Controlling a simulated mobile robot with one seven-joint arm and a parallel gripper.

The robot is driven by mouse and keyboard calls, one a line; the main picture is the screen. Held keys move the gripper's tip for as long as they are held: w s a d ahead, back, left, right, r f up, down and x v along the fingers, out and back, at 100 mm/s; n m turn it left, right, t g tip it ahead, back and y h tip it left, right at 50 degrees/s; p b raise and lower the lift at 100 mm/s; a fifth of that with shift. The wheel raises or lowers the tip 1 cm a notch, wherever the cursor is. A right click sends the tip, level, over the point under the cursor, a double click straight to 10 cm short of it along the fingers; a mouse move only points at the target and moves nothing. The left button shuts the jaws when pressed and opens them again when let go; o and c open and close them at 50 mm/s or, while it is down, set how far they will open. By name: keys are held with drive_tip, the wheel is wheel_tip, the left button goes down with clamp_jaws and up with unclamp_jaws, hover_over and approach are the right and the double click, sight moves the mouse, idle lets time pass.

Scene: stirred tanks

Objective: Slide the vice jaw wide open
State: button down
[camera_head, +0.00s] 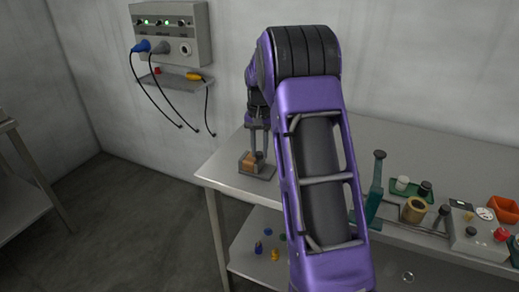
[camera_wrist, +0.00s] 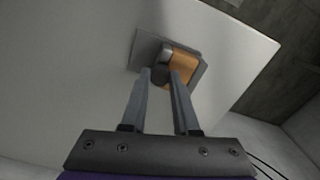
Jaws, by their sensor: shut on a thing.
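The vice (camera_head: 265,173) sits near the left end of the grey workbench, a small dark grey base with an orange-brown block (camera_head: 248,162). In the wrist view the vice's flat base (camera_wrist: 146,48) lies under my fingertips, with the orange block (camera_wrist: 184,68) at its right. My gripper (camera_head: 258,153) points down at the vice. In the wrist view my gripper (camera_wrist: 160,76) has its two fingers on either side of a dark rounded vice jaw (camera_wrist: 160,72), shut on it. The fingers hide part of the jaw, and how far it stands from the fixed part is hard to tell.
A wall box (camera_head: 172,32) with plugs and cables hangs behind the bench. Small coloured items lie on the lower shelf (camera_head: 245,262).

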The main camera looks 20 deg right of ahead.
idle(0.8)
drive_tip(key=shift+s+d+r+p, duration=0.1)
drive_tip(key=shift+s+d+p, duration=0.2)
drive_tip(key=shift+s+d, duration=0.15)
drive_tip(key=c, duration=0.7)
unclamp_jaws()
drive_tip(key=shift+o, duration=0.2)
wheel_tip(320, 180, up, 17)
drive_tip(key=p, duration=0.2)
drive_tip(key=shift+r, duration=0.15)
drive_tip(key=shift+a, duration=0.1)
